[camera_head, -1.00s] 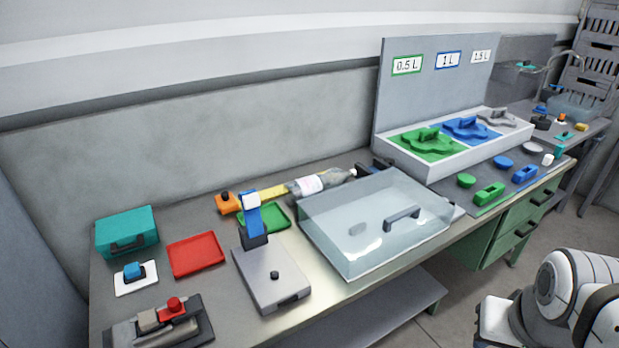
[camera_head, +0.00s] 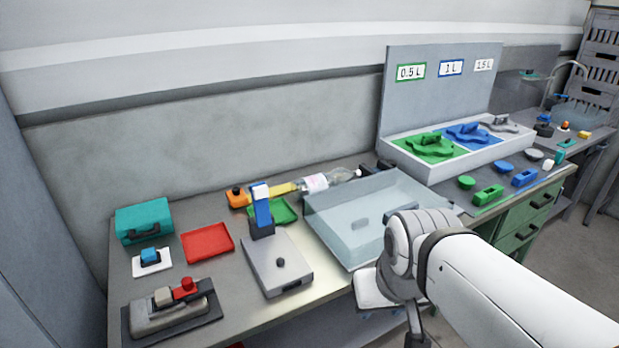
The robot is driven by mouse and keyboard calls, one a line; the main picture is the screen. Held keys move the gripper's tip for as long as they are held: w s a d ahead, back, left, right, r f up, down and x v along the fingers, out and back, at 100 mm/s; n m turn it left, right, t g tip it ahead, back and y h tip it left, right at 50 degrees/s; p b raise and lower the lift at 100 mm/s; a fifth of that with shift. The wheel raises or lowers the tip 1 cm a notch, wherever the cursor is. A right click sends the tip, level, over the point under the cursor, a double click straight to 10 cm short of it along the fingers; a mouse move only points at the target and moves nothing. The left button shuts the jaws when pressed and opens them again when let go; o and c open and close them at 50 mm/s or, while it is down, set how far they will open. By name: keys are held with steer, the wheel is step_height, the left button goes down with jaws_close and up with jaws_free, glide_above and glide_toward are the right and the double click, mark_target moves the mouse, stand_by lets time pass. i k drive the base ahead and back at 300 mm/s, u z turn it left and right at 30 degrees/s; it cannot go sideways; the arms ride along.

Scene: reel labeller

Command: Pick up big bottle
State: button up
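A clear bottle with a white and pink label (camera_head: 316,182) lies on its side at the back of the bench, behind the clear-lidded box. Its size against other bottles cannot be judged, as no other bottle shows. A yellow part touches or nearly touches its left end. My white arm reaches in from the lower right, in front of the clear-lidded box. My gripper (camera_head: 413,335) seems to be the dark part at the bottom edge, mostly cut off, so its fingers cannot be read. It is well apart from the bottle.
The clear-lidded box (camera_head: 340,215) stands between my arm and the bottle. A grey device with a blue lever (camera_head: 277,262), a green tray (camera_head: 285,212), a red tray (camera_head: 207,242) and a teal case (camera_head: 144,220) are to the left. A panel with volume labels (camera_head: 440,95) stands at right.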

mark_target(300, 188)
steer(key=z, duration=0.05)
steer(key=i, duration=1)
steer(key=u, duration=0.05)
